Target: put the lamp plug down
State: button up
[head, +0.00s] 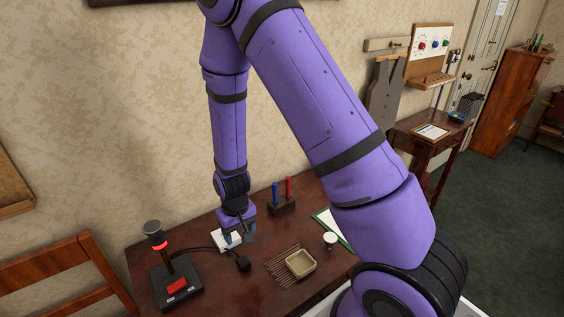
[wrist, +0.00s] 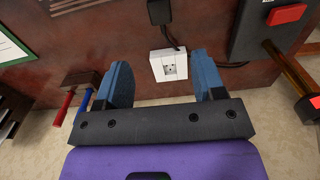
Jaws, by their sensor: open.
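The black lamp plug (head: 243,264) lies on the dark red table, and it also shows at the top of the wrist view (wrist: 160,12). Its dark cord runs toward the lamp (head: 165,255), which has a black base, a red button and a post with a red band. The white socket block (head: 224,243) sits beside the plug, apart from it; its face shows in the wrist view (wrist: 156,66). My gripper (head: 239,239) is over the socket block, its blue fingers (wrist: 160,62) apart with nothing held. The plug lies beyond the fingertips.
A holder with blue and red sticks (head: 282,206) stands behind the gripper. A wooden chair (head: 45,265) is at the left.

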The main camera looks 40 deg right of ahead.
jog(key=s+d+r+t, duration=0.1)
jog(key=s+r, duration=0.1)
jog(key=r, duration=1)
jog(key=s+d+r+t, duration=0.1)
jog(key=d+r, duration=0.1)
jog(key=r, duration=1)
jog(key=s+d+r+t, duration=0.1)
jog(key=s+d+r, duration=0.1)
jog(key=s+r, duration=0.6)
jog(key=s+d+r+t, duration=0.2)
jog(key=s+r, duration=0.6)
jog(key=s, duration=0.2)
jog(key=shift+r, duration=0.3)
